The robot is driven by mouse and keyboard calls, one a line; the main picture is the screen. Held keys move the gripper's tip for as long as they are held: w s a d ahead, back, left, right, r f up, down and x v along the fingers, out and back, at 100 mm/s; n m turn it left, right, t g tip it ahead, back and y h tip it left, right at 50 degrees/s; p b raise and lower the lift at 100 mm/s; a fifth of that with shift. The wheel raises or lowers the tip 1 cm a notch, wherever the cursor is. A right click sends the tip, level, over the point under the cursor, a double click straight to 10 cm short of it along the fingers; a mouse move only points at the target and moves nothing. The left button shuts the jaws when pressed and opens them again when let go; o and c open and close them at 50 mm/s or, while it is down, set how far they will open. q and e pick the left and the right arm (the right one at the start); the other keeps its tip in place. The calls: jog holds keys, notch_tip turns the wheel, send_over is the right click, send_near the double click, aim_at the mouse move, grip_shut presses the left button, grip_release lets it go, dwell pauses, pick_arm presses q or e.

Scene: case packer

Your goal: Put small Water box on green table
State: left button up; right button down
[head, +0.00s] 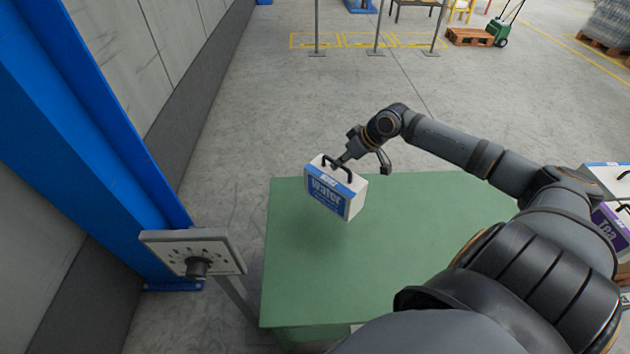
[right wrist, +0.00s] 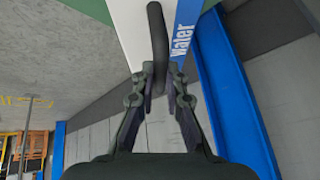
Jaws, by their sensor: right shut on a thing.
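The small Water box (head: 327,195) is white with a blue front that reads "Water" and has a black handle on top. It appears a little above the far left part of the green table (head: 400,240), slightly tilted in the head view. My right gripper (head: 341,163) is shut on the box's handle. In the right wrist view the fingers (right wrist: 158,82) close around the black handle (right wrist: 157,40), with the white side of the Water box (right wrist: 133,30) beyond. Whether the box's base touches the table is hard to tell. My left gripper does not show.
A control panel with a knob (head: 192,252) stands left of the table beside a blue post (head: 90,130). A purple-and-white Tea box (head: 606,225) is at the right edge, partly behind my arm. Most of the green tabletop is bare.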

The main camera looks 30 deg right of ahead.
aim_at(318, 163)
jog(key=shift+w+a+f, duration=0.1)
jog(key=shift+w+f, duration=0.1)
jog(key=shift+w, duration=0.3)
jog(key=shift+w+a+f, duration=0.1)
jog(key=shift+w+f, duration=0.05)
jog(key=shift+w, duration=0.2)
jog(key=w+f, duration=0.2)
jog(key=w+a+f, duration=0.1)
jog(key=w+f, duration=0.1)
jog(key=w+a+f, duration=0.1)
jog(key=w+f, duration=0.1)
jog(key=shift+w, duration=0.3)
jog(key=shift+w+a+f, duration=0.25)
jog(key=shift+w+f, duration=0.15)
jog(key=shift+f, duration=1.7)
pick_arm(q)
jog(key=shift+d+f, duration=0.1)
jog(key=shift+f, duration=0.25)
pick_arm(e)
jog(key=c, duration=1.4)
grip_release()
